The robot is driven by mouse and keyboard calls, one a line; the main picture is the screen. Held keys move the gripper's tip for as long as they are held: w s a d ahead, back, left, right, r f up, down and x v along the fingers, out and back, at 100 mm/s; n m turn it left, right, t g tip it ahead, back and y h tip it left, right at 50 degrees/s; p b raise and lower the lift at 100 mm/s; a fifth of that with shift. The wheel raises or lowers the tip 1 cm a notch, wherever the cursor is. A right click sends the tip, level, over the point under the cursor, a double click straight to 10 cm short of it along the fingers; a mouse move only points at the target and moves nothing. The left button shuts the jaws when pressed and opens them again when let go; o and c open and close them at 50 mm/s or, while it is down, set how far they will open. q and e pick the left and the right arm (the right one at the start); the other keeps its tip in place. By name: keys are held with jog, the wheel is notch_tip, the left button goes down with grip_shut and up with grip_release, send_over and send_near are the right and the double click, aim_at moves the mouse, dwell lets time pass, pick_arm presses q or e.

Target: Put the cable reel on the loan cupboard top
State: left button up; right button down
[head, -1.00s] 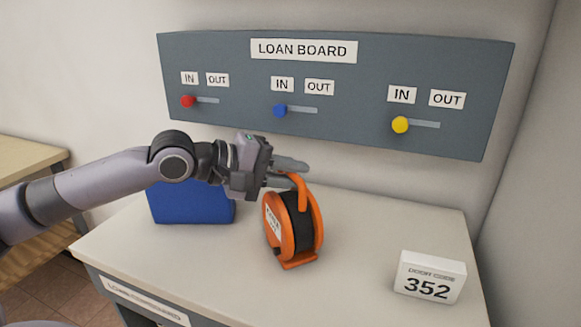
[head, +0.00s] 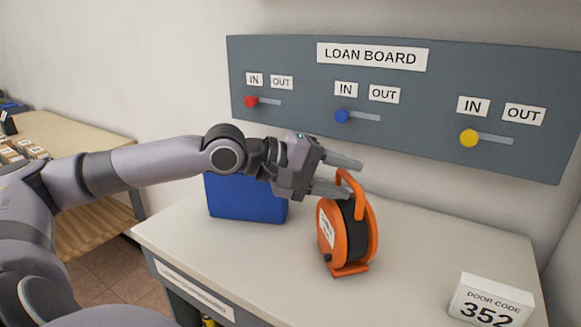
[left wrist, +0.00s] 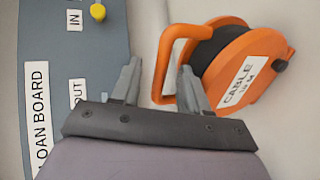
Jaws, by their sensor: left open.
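The orange and black cable reel (head: 347,232) stands upright on the pale loan cupboard top (head: 420,270). Its orange handle loop rises at the top. My left gripper (head: 352,176) is open beside the reel's handle, its two fingers apart and pointing right. In the left wrist view the reel (left wrist: 225,70) shows its "CABLE" label, and the left gripper's fingers (left wrist: 160,85) are spread. One finger overlaps the reel near the handle; I cannot tell whether they touch. The right gripper is not in view.
A blue case (head: 245,198) stands behind my left gripper on the cupboard. A white door code sign (head: 490,302) is at front right. The grey loan board (head: 400,105) with red, blue and yellow sliders hangs behind. A wooden table (head: 75,150) is at left.

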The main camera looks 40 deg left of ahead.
pick_arm(q)
jog(key=shift+b+v, duration=0.55)
jog(key=shift+v, duration=0.4)
jog(key=shift+s+r, duration=0.15)
jog(key=shift+s, duration=0.4)
jog(key=b+v, duration=0.3)
jog(key=v, duration=0.4)
jog(key=shift+a, duration=0.2)
jog(key=shift+r, duration=0.1)
